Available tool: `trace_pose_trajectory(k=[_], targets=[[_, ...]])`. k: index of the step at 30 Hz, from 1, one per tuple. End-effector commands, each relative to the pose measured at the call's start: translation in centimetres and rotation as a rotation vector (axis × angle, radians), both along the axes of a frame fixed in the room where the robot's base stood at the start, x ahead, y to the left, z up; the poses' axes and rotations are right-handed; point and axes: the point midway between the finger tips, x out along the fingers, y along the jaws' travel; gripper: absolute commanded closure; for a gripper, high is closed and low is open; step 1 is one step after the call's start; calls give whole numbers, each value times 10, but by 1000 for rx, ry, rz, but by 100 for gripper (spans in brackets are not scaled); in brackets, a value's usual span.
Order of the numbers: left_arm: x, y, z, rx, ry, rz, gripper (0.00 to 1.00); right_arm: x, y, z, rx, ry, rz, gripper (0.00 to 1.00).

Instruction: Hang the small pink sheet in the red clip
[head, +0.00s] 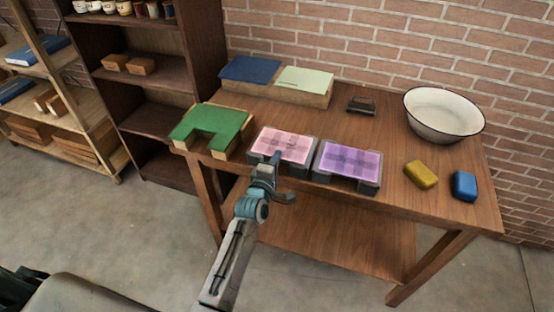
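The small pink sheet (286,144) lies flat on a dark grey stand at the front middle of the wooden table, with faint darker bands across it. My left gripper (283,178) is at the front edge of this stand, its fingers spread apart. One finger reaches up to the sheet's near edge; the other sticks out lower, in front of the table. I cannot tell whether the upper finger touches the sheet. No red clip can be made out in this view. My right gripper is not in view.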

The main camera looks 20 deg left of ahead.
Motion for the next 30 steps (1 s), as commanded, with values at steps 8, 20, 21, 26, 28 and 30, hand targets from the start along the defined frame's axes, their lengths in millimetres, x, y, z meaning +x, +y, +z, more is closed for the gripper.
trace_pose_trajectory(k=[8, 20, 21, 26, 28, 30], targets=[[0, 0, -4, 1, 0, 0, 77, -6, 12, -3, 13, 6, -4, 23], [-3, 0, 0, 0, 1, 0, 77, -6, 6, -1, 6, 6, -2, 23], [-9, 0, -3, -1, 2, 0, 77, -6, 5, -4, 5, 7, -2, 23], [-39, 1, -4, 0, 2, 0, 77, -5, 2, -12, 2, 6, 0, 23], [-55, 2, -4, -1, 1, 0, 77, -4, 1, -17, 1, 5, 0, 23], [-70, 2, -4, 0, 1, 0, 77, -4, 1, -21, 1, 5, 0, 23]])
